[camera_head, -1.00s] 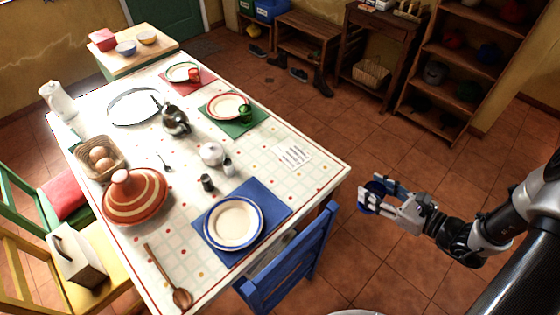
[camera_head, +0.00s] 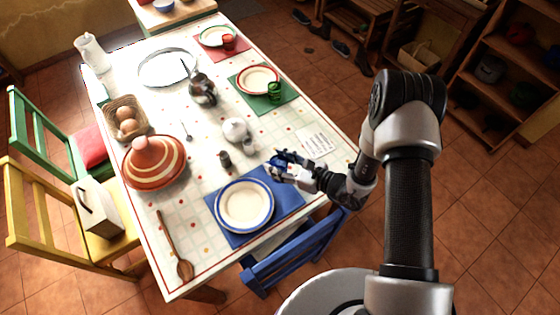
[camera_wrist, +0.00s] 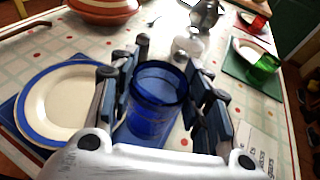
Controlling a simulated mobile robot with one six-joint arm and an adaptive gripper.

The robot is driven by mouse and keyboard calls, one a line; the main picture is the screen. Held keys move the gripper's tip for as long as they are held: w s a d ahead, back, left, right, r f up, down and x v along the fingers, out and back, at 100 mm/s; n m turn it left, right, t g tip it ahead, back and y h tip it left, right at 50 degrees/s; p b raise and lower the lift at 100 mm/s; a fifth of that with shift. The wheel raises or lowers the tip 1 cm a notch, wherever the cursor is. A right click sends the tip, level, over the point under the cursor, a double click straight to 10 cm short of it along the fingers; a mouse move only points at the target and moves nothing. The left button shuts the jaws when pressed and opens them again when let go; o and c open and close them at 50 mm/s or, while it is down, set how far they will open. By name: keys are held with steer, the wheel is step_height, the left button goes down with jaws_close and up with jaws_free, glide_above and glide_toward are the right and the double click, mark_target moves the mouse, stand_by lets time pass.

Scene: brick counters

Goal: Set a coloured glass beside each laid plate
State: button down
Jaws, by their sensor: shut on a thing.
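My gripper (camera_head: 272,168) is shut on a blue glass (camera_wrist: 155,98), held upright between its fingers. The glass is at the upper right corner of the blue mat (camera_head: 224,222), to the right of the blue-rimmed plate (camera_head: 244,205). I cannot tell whether its base touches the mat. A green glass (camera_head: 274,90) stands on the green mat (camera_head: 288,88) beside the red-rimmed plate (camera_head: 257,79). A red glass (camera_head: 229,43) stands on the red mat (camera_head: 240,47) beside the green-rimmed plate (camera_head: 217,36).
A white sugar pot (camera_head: 235,130), a small dark shaker (camera_head: 225,159) and a teapot (camera_head: 202,90) stand mid-table. A striped tagine (camera_head: 155,162) is on the left. A written sheet (camera_head: 314,141) lies near the right edge. A blue chair (camera_head: 300,250) stands at the near side.

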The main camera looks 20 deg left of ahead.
steer(key=shift+f+b, duration=1.75)
steer(key=shift+f, duration=1.2)
steer(key=shift+f+b, duration=0.6)
steer(key=c, duration=0.8)
jaws_free()
